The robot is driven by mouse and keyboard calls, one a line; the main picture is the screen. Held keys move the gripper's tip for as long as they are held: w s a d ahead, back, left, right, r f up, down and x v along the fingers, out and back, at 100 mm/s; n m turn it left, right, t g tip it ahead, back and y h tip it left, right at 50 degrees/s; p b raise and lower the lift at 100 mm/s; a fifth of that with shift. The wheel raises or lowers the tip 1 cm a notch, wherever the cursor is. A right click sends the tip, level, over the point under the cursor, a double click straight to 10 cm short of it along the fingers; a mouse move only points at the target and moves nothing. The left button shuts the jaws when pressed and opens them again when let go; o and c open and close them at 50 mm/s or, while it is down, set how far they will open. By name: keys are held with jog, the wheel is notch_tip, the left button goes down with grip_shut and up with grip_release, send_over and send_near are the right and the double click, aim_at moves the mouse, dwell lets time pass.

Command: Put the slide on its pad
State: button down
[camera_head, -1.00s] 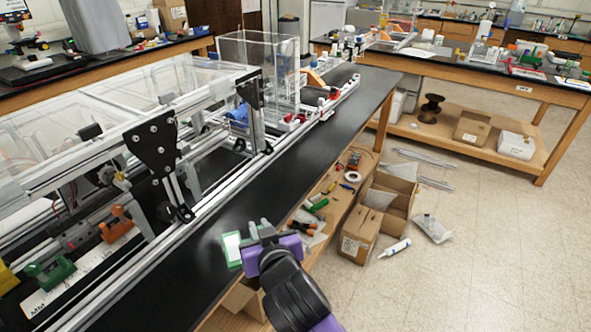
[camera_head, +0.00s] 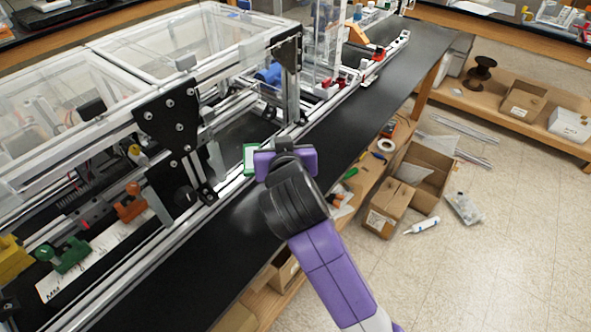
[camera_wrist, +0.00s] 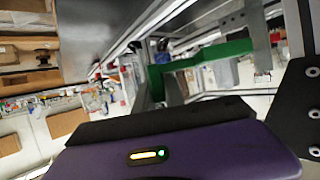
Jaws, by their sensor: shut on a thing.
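The slide (camera_head: 250,157) shows as a small green piece at the far tip of my gripper (camera_head: 262,158). Most of it is hidden behind my purple gripper body in the head view. In the wrist view the slide (camera_wrist: 203,56) is a green bar with a bent end, held out beyond my gripper's dark edge. My gripper is shut on it, close to the front rail of the extrusion frame (camera_head: 160,225). I cannot make out the pad in either view.
Black upright plates (camera_head: 172,125) and clear covers (camera_head: 90,90) stand on the frame. Orange (camera_head: 131,203) and green (camera_head: 70,255) clamps sit at its left. The black bench (camera_head: 355,125) is clear along its front. Open boxes (camera_head: 415,175) stand below, to the right.

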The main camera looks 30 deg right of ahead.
notch_tip(320, 180, down, 16)
jog(key=shift+p, duration=0.35)
jog(key=shift+f, duration=0.15)
jog(key=c, duration=1.4)
grip_release()
jog(key=shift+r, duration=0.25)
jog(key=b+v, duration=0.2)
jog(key=v, duration=1)
jog(key=shift+f, duration=0.15)
